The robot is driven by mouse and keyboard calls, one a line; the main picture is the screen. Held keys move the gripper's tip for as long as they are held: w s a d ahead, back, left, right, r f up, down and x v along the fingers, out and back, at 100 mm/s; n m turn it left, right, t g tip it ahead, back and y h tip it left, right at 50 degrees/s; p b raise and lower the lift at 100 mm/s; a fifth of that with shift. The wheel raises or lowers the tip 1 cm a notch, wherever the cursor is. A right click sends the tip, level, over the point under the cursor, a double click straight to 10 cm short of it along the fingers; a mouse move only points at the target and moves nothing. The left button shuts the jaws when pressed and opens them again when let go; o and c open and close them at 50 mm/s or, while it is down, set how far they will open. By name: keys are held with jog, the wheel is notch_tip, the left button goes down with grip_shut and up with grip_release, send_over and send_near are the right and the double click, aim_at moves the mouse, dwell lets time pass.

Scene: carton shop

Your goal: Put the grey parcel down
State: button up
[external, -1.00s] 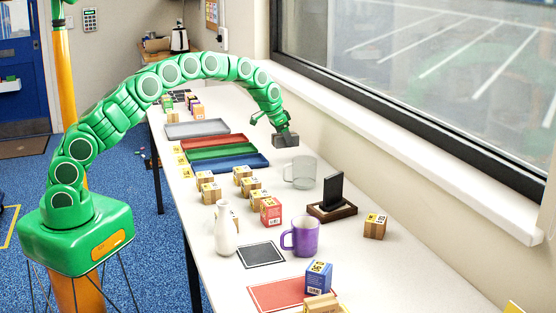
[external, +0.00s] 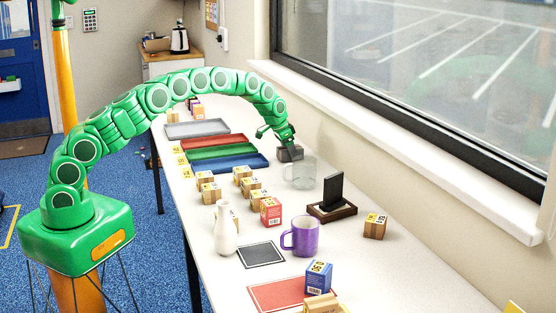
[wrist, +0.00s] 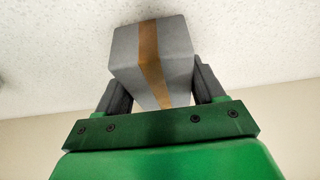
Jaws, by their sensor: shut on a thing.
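The grey parcel (wrist: 180,45), a box with a brown tape strip, is between the two fingers of my gripper (wrist: 153,90) in the wrist view. My gripper is shut on it. In the external view the grey parcel (external: 290,154) is low at the far window side of the white table, right of the blue tray and just behind the clear mug. My gripper (external: 287,143) is above it. I cannot tell whether the parcel touches the table top.
A clear glass mug (external: 300,173) stands close in front of the parcel. The blue tray (external: 236,163), green tray (external: 222,151), red tray (external: 213,141) and grey tray (external: 197,129) lie to the left. Several small cartons (external: 244,172), a black stand (external: 332,210) and a purple mug (external: 304,236) are nearer.

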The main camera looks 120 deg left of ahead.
jog(key=shift+f, duration=0.1)
jog(key=o, duration=1.3)
jog(key=shift+v, duration=6.1)
